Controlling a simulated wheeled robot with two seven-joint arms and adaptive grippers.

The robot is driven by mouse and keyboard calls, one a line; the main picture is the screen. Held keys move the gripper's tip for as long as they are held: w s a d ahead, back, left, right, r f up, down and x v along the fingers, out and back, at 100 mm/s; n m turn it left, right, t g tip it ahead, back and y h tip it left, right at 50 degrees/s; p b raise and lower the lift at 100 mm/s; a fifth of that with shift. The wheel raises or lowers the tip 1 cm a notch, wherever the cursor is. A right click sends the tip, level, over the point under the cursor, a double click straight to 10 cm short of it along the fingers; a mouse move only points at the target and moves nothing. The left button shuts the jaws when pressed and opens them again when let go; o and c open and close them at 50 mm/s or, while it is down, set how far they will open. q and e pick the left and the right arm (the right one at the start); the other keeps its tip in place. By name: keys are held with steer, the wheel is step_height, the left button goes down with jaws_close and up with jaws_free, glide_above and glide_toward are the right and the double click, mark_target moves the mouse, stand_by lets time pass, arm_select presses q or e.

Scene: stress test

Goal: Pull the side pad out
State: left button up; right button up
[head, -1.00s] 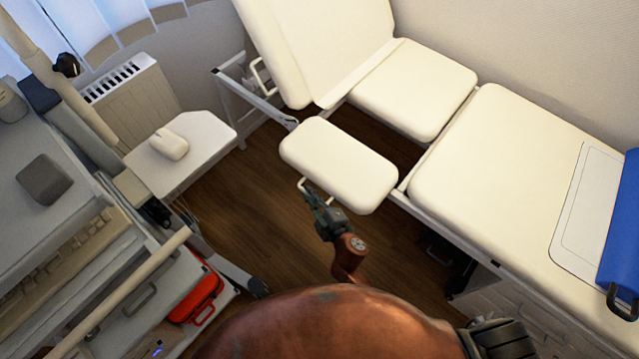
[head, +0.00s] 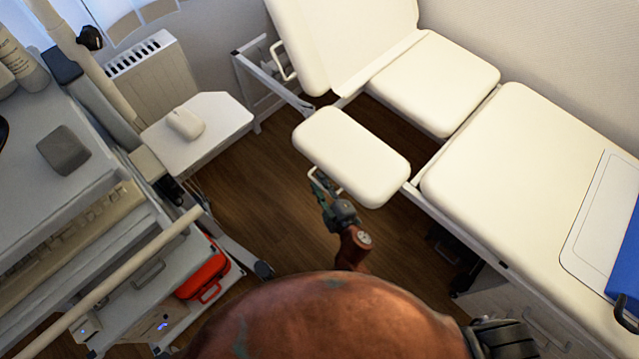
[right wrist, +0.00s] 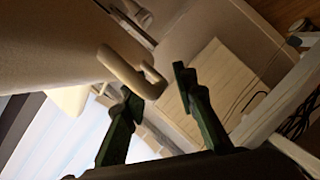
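The side pad (head: 352,157) is a cream cushion standing out from the near side of the treatment bed, with a gap between it and the bed's cushions. A pale loop handle (head: 318,183) sits under its near edge. My right gripper (head: 319,184) is at this handle. In the right wrist view, the handle (right wrist: 128,72) hangs below the pad's underside (right wrist: 45,45), and the dark fingers of my right gripper (right wrist: 157,84) are apart on either side of the handle's end. I cannot tell whether either finger touches it. My left gripper is not in view.
The cream treatment bed (head: 540,165) fills the right, with a blue item (head: 625,255) on it. A cart (head: 100,240) with a red case (head: 205,272) stands at the left. A white side shelf (head: 222,118) holds a mouse. Wooden floor (head: 255,205) is free between cart and pad.

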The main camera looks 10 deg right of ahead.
steer(key=v, duration=1.2)
